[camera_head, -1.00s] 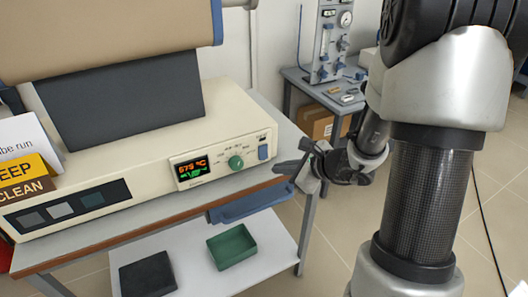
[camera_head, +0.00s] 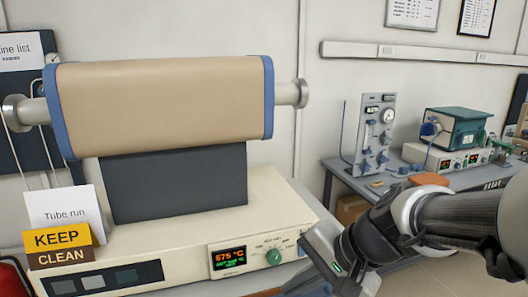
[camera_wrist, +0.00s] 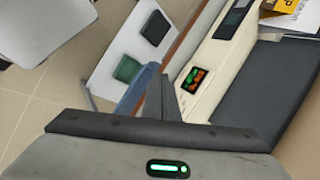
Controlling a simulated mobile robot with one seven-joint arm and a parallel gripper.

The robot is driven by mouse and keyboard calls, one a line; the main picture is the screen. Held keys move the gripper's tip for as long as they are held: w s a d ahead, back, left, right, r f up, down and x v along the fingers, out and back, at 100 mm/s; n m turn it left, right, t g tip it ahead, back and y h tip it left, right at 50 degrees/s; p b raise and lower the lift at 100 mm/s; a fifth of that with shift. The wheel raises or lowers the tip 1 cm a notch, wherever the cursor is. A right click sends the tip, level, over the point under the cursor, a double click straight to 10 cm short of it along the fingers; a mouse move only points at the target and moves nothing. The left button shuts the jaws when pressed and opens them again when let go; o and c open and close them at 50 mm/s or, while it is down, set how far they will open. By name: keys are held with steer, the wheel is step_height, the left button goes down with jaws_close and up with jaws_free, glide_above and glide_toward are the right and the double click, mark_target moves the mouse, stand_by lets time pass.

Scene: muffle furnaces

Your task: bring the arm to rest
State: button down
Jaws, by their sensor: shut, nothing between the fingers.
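My gripper shows in the wrist view (camera_wrist: 165,82), with its dark fingers together and nothing held. Past the fingers are the tube furnace's cream control base (camera_wrist: 212,68) and the shelf under its bench. In the head view, my arm comes in from the right edge and bends down at the wrist, in front of the furnace base's right end. The gripper body with its green light is at the lower middle, and its fingertips are hard to make out there. Whether the gripper touches the bench cannot be told.
The tube furnace (camera_head: 165,105) has a beige barrel and a display reading 575 °C. A "KEEP CLEAN" sign (camera_head: 58,245) stands at left. A second bench (camera_head: 345,172) at right holds a gas panel (camera_head: 375,135) and a green-topped device (camera_head: 455,130). A green tray (camera_wrist: 127,69) lies on the lower shelf.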

steer(key=s+d+r+n+t+h, duration=0.2)
steer(key=s+d+r+n+h, duration=0.4)
steer(key=s+d+n, duration=0.15)
step_height(320, 180, up, 11)
steer(key=p, duration=1.2)
steer(key=shift+d, duration=0.35)
steer(key=shift+w, duration=0.1)
